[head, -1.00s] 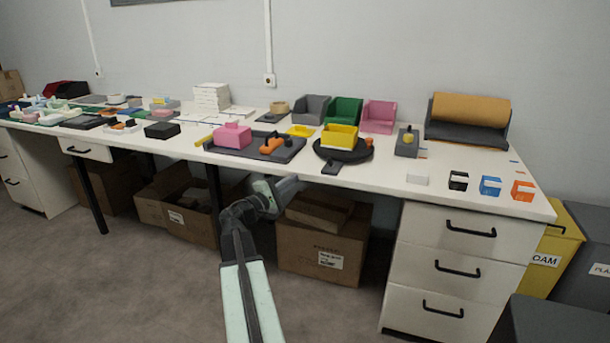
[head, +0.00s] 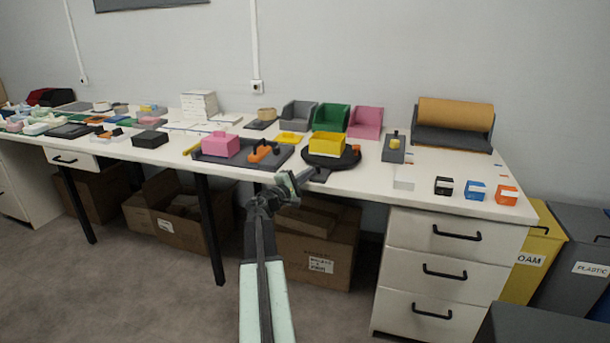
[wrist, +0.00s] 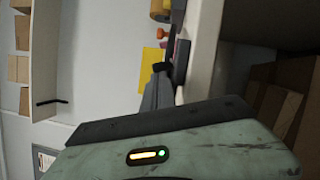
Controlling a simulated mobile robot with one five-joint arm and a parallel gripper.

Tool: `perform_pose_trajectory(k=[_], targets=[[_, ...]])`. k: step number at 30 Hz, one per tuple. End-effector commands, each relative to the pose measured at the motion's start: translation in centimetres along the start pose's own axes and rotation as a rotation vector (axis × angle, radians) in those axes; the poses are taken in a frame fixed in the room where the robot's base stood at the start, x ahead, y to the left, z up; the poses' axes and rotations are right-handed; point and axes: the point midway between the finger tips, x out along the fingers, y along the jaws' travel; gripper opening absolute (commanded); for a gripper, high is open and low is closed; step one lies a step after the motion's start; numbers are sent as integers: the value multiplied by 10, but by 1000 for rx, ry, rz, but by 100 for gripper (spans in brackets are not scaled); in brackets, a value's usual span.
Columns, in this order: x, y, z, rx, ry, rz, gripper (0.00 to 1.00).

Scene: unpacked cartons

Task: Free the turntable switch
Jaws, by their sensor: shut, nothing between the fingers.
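The turntable (head: 345,160) is a black disc near the front edge of the white table, with a yellow open box (head: 326,144) on it. A small dark block (head: 320,175), perhaps the switch, sits at the disc's front by the table edge. My gripper (head: 308,178) is shut and empty, at the table's front edge just left of this block. I cannot tell whether it touches the block. In the wrist view my dark fingers (wrist: 160,70) point past a yellow surface, likely the box (wrist: 151,72); the switch is not clear there.
A dark tray (head: 275,158) with a pink block (head: 220,145) and an orange piece (head: 262,152) lies left of the turntable. A grey holder (head: 394,153) stands right. Bins line the back. Cartons (head: 318,240) sit below the table.

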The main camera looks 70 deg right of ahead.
Motion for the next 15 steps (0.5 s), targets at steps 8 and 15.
perform_pose_trajectory(k=[8,15], targets=[[0,2,1,19,0,-8,0],[0,3,1,61,1,-25,0]])
